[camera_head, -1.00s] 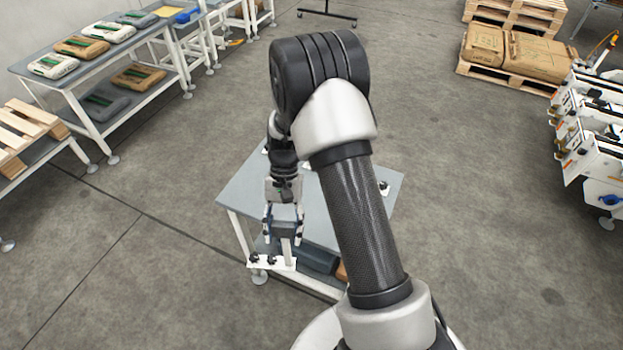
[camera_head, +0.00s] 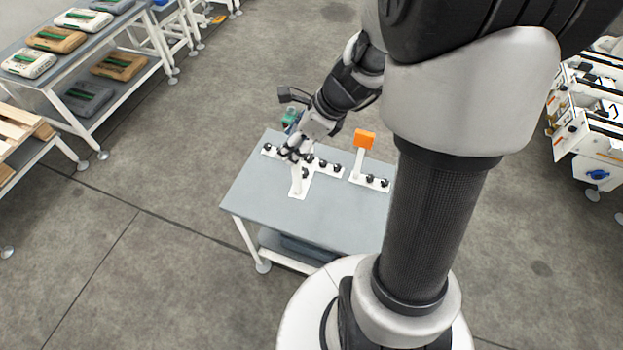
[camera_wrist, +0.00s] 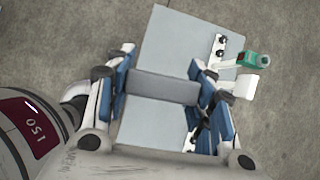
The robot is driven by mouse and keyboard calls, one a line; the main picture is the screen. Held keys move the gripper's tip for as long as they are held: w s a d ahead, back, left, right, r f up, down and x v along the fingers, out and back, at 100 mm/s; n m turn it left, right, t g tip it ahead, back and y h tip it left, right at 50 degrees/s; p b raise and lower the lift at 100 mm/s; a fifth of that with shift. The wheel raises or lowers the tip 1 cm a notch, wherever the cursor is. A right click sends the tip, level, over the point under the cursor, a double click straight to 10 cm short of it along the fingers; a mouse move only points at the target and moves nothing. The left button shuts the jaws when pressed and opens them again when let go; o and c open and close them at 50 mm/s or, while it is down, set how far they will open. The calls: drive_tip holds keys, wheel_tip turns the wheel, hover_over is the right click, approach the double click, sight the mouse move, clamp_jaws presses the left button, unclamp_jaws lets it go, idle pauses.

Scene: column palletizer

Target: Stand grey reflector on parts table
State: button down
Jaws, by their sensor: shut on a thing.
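My gripper (camera_head: 295,154) is over the parts table (camera_head: 255,195). In the wrist view the grey reflector (camera_wrist: 163,87) is a plain grey bar clamped between the blue-padded fingers of my gripper (camera_wrist: 165,88). In the head view its grey head is mostly hidden by the fingers. A white stem and a white foot plate (camera_head: 298,190) show below them, over the left middle of the tabletop. I cannot tell whether the foot touches the table. The grey tabletop also lies below the gripper in the wrist view (camera_wrist: 180,30).
An orange reflector (camera_head: 364,139) stands on a white knobbed foot to the right. A green-headed item (camera_head: 291,117) is just behind my gripper, and also close beside the right finger in the wrist view (camera_wrist: 252,60). White plates with black knobs line the table's back. The front tabletop is clear.

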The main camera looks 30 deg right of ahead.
sight(298, 186)
drive_tip(key=shift+w+d+r+m, duration=0.1)
drive_tip(key=shift+d+r+m, duration=0.1)
drive_tip(key=shift+r+m, duration=0.15)
drive_tip(key=shift+f, duration=0.3)
wheel_tip(298, 186, down, 19)
drive_tip(key=b, duration=1)
drive_tip(key=shift+f, duration=0.2)
drive_tip(key=c, duration=0.7)
unclamp_jaws()
drive_tip(key=shift+c, duration=0.2)
